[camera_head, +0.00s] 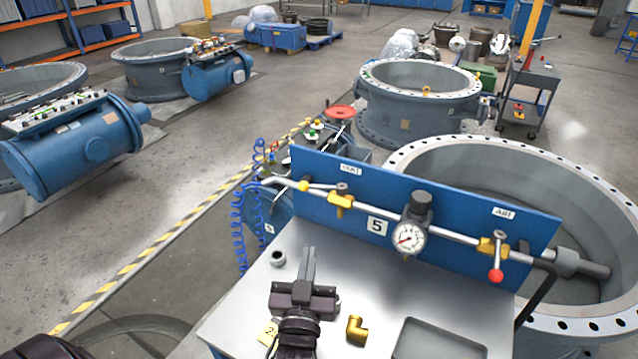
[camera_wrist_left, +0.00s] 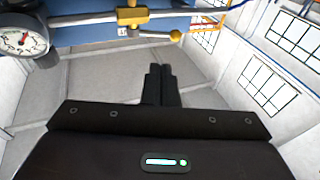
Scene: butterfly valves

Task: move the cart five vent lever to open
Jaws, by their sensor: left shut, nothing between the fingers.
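The cart five panel (camera_head: 400,200) is blue, with a "5" plate, a VENT label at left and an AIR label at right. The vent valve (camera_head: 341,200) is a brass body on the pipe under the VENT label. Its lever ends in a yellow ball (camera_head: 303,186) and lies along the pipe, pointing left. In the left wrist view the lever's yellow ball (camera_wrist_left: 175,35) shows beyond my fingers, and the brass valve body (camera_wrist_left: 131,16) beside it. My left gripper (camera_head: 309,252) is shut and empty over the cart top, below and apart from the lever. My right gripper is not visible.
A pressure gauge (camera_head: 408,237) is mid-panel. The AIR valve's red-ball lever (camera_head: 495,275) hangs down at right. A brass elbow (camera_head: 356,330), a nut (camera_head: 278,258) and a grey tray (camera_head: 440,340) are on the cart top (camera_head: 385,290). A blue coiled hose (camera_head: 238,225) hangs left.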

